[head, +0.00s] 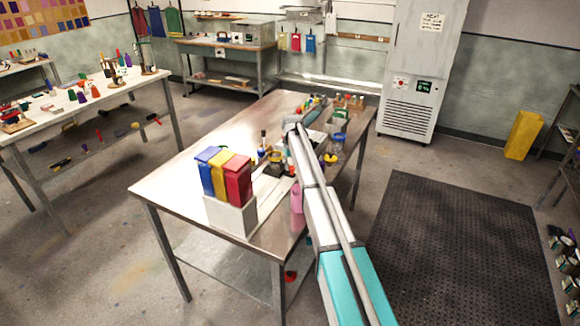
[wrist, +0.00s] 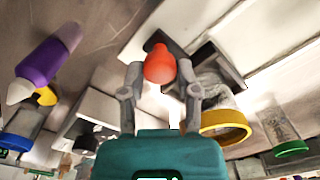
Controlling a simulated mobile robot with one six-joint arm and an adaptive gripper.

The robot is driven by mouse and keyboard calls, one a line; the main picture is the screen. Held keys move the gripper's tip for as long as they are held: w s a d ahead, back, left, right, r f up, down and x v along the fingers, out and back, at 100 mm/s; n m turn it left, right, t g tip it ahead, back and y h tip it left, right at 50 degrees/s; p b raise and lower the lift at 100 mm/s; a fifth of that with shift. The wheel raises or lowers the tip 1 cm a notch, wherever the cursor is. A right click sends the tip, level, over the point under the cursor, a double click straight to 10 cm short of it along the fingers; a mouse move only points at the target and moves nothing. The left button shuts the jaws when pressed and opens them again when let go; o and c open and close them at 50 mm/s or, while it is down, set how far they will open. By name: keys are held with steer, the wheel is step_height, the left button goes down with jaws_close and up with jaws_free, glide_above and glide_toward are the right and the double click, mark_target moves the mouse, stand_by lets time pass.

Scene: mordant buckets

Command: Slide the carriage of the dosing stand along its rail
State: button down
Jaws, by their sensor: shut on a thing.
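In the wrist view my gripper (wrist: 161,72) has its two grey fingers on either side of an orange-red rounded knob (wrist: 160,63), shut on it. The knob stands in front of a pale panel with a dark opening behind its top; I take it to be the handle of the carriage. In the head view my arm reaches over the steel table (head: 165,180), and my gripper and the stand are too small to make out.
Around the gripper in the wrist view are a purple bottle (wrist: 45,62) and a green-rimmed jar (wrist: 291,147). In the head view a white holder (head: 230,216) with blue, yellow and red boxes stands at the table's near end. The table's left side is clear.

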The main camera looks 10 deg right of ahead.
steer(key=s+a, duration=0.2)
steer(key=s, duration=0.1)
steer(key=s+a, duration=0.4)
steer(key=s, duration=0.1)
steer(key=shift+s+a, duration=0.1)
steer(key=shift+s, duration=0.2)
steer(key=shift+c, duration=1.7)
jaws_free()
steer(key=shift+r, duration=0.15)
